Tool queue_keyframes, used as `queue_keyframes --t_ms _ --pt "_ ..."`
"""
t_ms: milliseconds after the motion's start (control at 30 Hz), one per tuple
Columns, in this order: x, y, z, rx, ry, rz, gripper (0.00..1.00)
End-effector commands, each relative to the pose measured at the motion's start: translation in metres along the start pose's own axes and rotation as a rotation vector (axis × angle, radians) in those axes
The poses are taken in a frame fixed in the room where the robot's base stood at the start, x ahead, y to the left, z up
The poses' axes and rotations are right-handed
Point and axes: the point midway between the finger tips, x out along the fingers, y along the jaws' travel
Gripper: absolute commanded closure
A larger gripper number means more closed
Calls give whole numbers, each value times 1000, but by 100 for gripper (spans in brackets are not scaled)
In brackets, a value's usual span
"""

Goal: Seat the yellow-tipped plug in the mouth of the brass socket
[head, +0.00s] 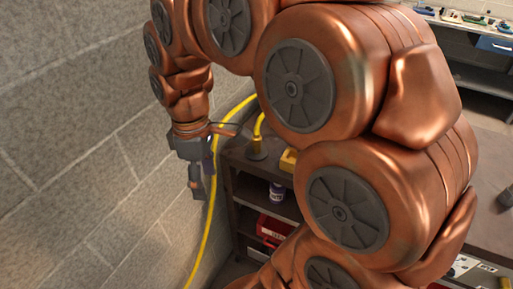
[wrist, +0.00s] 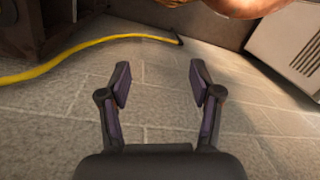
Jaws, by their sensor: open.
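My gripper (head: 196,190) hangs beside the block wall, left of the bench corner, pointing down. In the wrist view my gripper (wrist: 160,85) is open, with nothing between its two fingers. A yellow hose or cord (head: 208,215) runs down along the wall behind the gripper. A short upright yellow piece (head: 259,125) stands in a brownish fitting (head: 256,149) on the bench corner; I cannot tell if these are the plug and the socket. In the wrist view the yellow cord (wrist: 95,46) stops at a dark end (wrist: 179,39).
The dark bench (head: 233,158) has shelves holding a blue-and-white can (head: 277,192) and a red bin (head: 272,229). A yellow block (head: 288,160) sits on its top, partly behind my arm. A pale vented box (wrist: 285,48) is at upper right in the wrist view.

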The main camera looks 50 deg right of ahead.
Motion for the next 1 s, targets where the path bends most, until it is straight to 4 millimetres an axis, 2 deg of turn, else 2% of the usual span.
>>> queue_keyframes --t_ms 33,267,433,600,700,800,1000 --pt "5 20 -7 -63 13 -3 36" --pt "2 108 -14 -400 57 3 36" --pt "7 178 -1 -625 86 21 36" --pt "18 241 27 -822 103 45 36" --pt "25 268 45 -910 108 55 36" --pt "30 286 60 -974 110 62 36" --pt "34 300 72 -1031 109 71 36"
